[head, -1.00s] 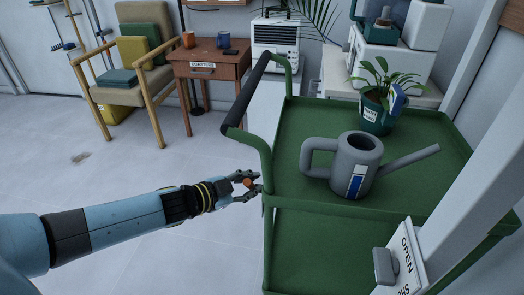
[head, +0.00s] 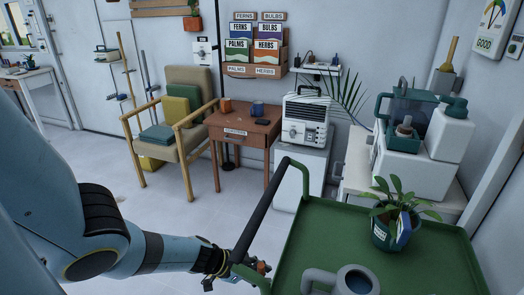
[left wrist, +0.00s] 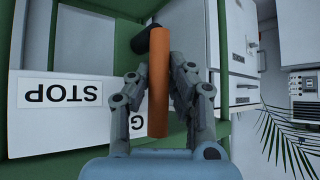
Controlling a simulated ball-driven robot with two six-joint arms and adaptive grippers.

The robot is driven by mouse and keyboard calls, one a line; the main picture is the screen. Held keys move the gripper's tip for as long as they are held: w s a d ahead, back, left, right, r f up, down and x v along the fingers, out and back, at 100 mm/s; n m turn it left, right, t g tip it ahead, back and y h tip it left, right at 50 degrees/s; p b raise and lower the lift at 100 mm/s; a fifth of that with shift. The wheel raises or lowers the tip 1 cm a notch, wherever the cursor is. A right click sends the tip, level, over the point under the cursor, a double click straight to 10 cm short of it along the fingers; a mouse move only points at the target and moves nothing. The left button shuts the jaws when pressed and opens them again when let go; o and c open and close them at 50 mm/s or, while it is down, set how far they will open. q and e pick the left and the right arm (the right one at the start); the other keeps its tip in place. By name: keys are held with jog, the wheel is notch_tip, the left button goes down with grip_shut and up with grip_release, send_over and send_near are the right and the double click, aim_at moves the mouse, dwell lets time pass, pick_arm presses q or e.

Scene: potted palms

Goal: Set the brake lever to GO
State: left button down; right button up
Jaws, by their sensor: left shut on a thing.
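Behind the lever a white label plate (left wrist: 60,128) shows upside-down STOP at the left and a G beside the lever's lower end. The rest of that second word is hidden by the finger and lever. My right gripper is not in view.
The green cart (head: 330,225) has a black handle bar (head: 262,212) close to my left arm. A grey watering can (head: 352,282) and a potted plant (head: 385,230) stand on it. A side table (head: 243,130) and chair (head: 178,115) are beyond; floor at left is clear.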

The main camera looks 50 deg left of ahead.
pick_arm(q)
jog(key=shift+s+f+g, duration=0.2)
jog(key=shift+g, duration=0.1)
dwell(0.4)
jog(key=c, duration=1.2)
grip_release()
jog(key=shift+w+r, duration=0.1)
jog(key=shift+a+r, duration=0.15)
jog(key=v, duration=1.1)
jog(key=shift+s, duration=0.35)
jog(key=shift+a, duration=0.15)
